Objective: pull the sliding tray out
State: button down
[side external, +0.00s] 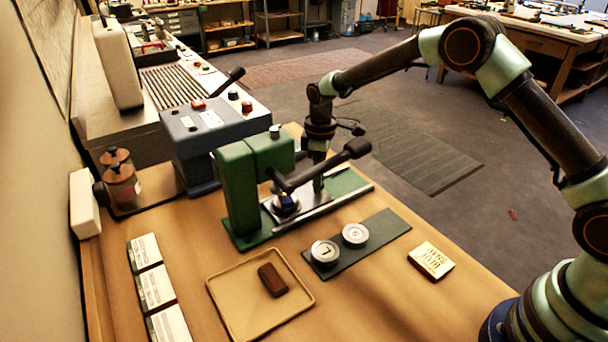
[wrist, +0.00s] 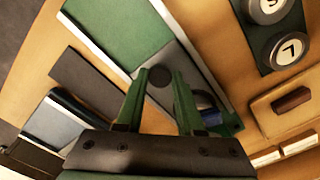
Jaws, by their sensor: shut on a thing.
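The green press (side external: 238,196) stands on the wooden table, with its metal sliding tray (side external: 328,210) low along its base. The tray's grey plate (wrist: 178,62) also shows in the wrist view. A round die with a blue part (side external: 287,203) sits under the press head and shows partly behind a finger in the wrist view (wrist: 210,117). My gripper (side external: 318,186) is low over the tray, partly hidden by the press lever in the side view. In the wrist view, its two green fingers (wrist: 160,74) are shut on a small dark round knob (wrist: 159,77) on the tray.
The press lever (side external: 325,166) with its black grip reaches across close to my gripper. Two dies marked S and L (side external: 340,243) stand on a dark strip in front. A shallow tray with a brown block (side external: 271,279), a yellow box (side external: 431,260) and white cards (side external: 155,288) lie nearby.

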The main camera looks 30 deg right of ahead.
jog(key=d, duration=1.2)
jog(key=shift+d+r, duration=0.1)
jog(key=shift+d, duration=0.15)
jog(key=c, duration=0.6)
grip_release()
jog(key=shift+o, duration=0.4)
jog(key=shift+a, duration=0.1)
notch_tip(320, 180, up, 12)
